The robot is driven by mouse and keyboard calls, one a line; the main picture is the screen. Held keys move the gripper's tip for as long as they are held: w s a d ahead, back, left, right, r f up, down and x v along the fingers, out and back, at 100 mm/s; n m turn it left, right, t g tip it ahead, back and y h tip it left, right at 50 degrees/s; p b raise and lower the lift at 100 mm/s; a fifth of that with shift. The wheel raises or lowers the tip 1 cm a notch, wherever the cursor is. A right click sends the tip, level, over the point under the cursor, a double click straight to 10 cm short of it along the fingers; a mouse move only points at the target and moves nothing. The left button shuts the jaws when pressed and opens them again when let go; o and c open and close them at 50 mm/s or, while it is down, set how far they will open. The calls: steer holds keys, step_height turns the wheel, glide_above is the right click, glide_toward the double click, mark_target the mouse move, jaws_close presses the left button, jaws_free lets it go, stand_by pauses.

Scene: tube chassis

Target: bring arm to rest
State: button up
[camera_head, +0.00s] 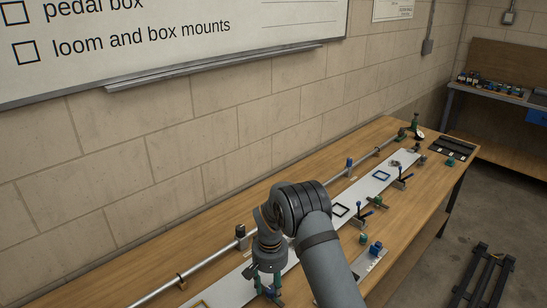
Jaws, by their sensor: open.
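My arm reaches up from the bottom of the head view and bends over the wooden workbench (310,172). My gripper (268,291) points down over the left part of a long white plate (290,222). My forearm hides part of the plate and bench.
A long metal tube (210,258) runs along the wall side of the bench in clamps. Small square frames (340,210) and clamps (402,178) stand on or beside the plate. A second bench (495,94) is at the far right. A dark rack (484,276) sits on the floor.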

steer(key=m+p, duration=0.2)
steer(key=m, duration=0.1)
steer(key=m+p, duration=0.1)
steer(key=m, duration=0.1)
steer(key=shift+r+p, duration=0.35)
steer(key=m+p, duration=0.4)
steer(key=shift+m, duration=0.3)
steer(key=shift+w+r+b, duration=0.1)
steer(key=shift+r+b, duration=0.05)
steer(key=shift+b, duration=0.5)
steer(key=shift+r, duration=0.75)
steer(key=shift+a+r, duration=0.1)
